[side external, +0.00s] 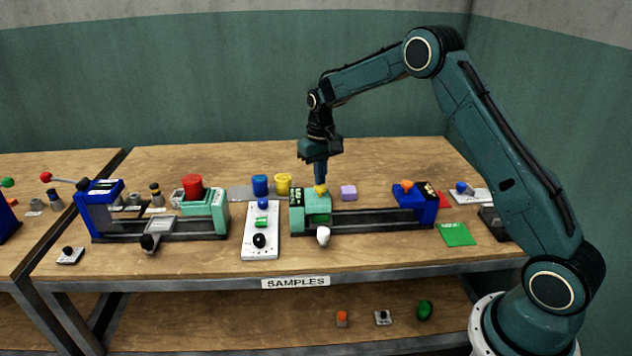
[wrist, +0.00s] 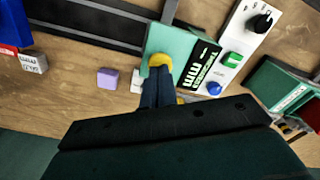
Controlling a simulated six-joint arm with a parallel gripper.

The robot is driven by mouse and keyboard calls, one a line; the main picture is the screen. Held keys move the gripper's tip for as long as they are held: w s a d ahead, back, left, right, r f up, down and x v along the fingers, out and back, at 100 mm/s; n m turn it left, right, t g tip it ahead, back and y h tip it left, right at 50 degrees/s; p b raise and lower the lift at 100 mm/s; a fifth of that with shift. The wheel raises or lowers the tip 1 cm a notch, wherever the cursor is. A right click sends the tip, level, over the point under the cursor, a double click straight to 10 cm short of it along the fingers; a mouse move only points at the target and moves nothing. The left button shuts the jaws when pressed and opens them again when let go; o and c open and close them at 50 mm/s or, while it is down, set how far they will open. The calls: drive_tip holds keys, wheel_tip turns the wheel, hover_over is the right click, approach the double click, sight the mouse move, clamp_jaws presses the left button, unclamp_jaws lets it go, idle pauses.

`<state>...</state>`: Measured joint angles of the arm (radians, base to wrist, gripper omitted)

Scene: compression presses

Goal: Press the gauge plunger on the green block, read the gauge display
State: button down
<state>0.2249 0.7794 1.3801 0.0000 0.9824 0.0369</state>
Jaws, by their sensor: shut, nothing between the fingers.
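The mint green block (side external: 310,206) sits at the left end of the right-hand press rail. It also shows in the wrist view (wrist: 170,43). A yellow plunger (side external: 320,189) stands on its top, also in the wrist view (wrist: 160,60).
A white panel (side external: 260,244) with knobs and a green switch stands left of the block. Blue (side external: 260,185) and yellow (side external: 283,184) cylinders and a lilac cube (side external: 348,192) are behind. A blue end block (side external: 417,203) closes the rail at right. A white knob (side external: 323,236) stands in front.

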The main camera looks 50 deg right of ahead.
sight(320, 187)
drive_tip(key=shift+f, duration=0.95)
idle(1.5)
drive_tip(key=shift+r, duration=3.6)
